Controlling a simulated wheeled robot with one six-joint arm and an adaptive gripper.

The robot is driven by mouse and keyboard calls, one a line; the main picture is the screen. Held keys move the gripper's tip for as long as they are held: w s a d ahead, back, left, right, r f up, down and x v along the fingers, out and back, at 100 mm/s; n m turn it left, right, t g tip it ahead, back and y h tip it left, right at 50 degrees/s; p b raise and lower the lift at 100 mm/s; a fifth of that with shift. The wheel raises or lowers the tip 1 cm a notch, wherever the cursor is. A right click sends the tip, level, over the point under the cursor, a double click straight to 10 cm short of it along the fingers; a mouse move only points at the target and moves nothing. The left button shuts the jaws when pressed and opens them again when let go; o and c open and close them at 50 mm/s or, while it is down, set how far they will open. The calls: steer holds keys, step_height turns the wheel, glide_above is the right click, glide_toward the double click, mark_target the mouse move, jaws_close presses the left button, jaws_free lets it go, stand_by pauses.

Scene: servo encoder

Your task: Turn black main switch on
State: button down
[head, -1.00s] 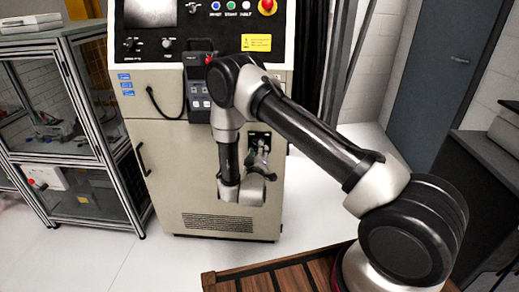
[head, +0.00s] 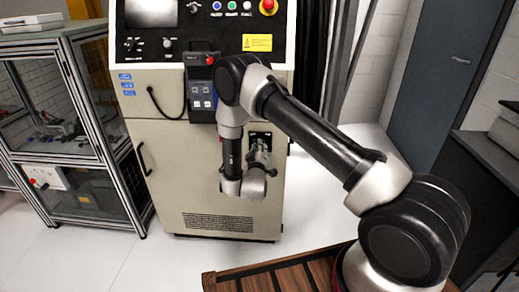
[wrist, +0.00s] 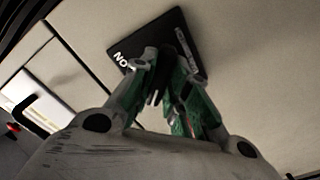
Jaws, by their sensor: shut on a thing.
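The black main switch plate (wrist: 185,32) is on the front of the beige machine, with a white "ON" mark at its left corner in the wrist view. It also shows small in the head view (head: 260,137). My gripper (wrist: 160,62) is at the plate, its green-sided fingers closed around the switch handle, which they mostly hide. In the head view my gripper (head: 259,158) is just below the plate's upper edge. The handle's exact angle cannot be made out.
A control pendant (head: 202,90) hangs on the machine left of my arm, with a loose cable beside it. A red emergency button (head: 268,6) is on the top panel. A glass-sided cabinet (head: 75,130) stands at left. White floor is clear in front.

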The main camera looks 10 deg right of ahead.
steer(key=m, duration=1.7)
stand_by(0.3)
steer(key=shift+m, duration=0.5)
steer(key=c, duration=1.4)
jaws_free()
steer(key=shift+s, duration=0.1)
